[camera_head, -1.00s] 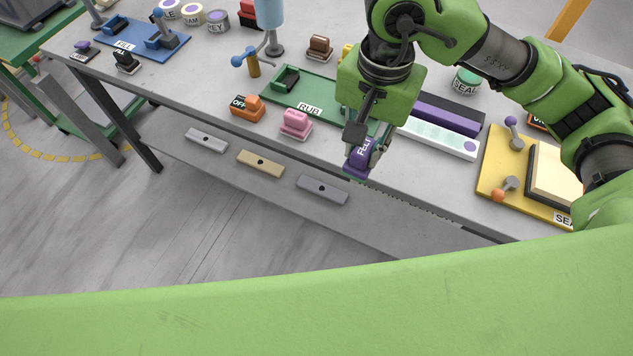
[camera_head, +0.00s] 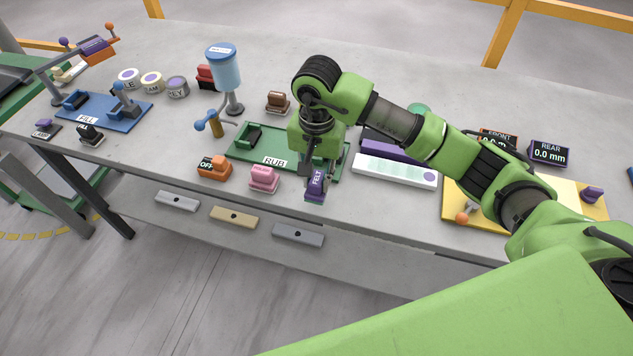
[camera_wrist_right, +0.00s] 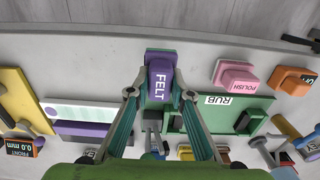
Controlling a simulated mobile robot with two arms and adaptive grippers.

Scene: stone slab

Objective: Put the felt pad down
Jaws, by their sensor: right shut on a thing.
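The felt pad (camera_head: 316,186) is a purple block labelled FELT, near the front edge of the grey bench. It also shows at the top middle of the right wrist view (camera_wrist_right: 161,76). My right gripper (camera_head: 314,172) is shut on it, with a fingertip on each side of it in the right wrist view. I cannot tell whether the pad touches the bench top. The green RUB board (camera_head: 240,152) lies just behind it. My left gripper is not in view.
A pink POLISH block (camera_head: 264,179) and an orange OFF block (camera_head: 214,167) stand left of the felt pad. A white strip with green dots (camera_head: 394,171) lies right of it. A blue-topped dispenser (camera_head: 224,68) stands behind. Bare bench (camera_head: 400,205) shows to the right front.

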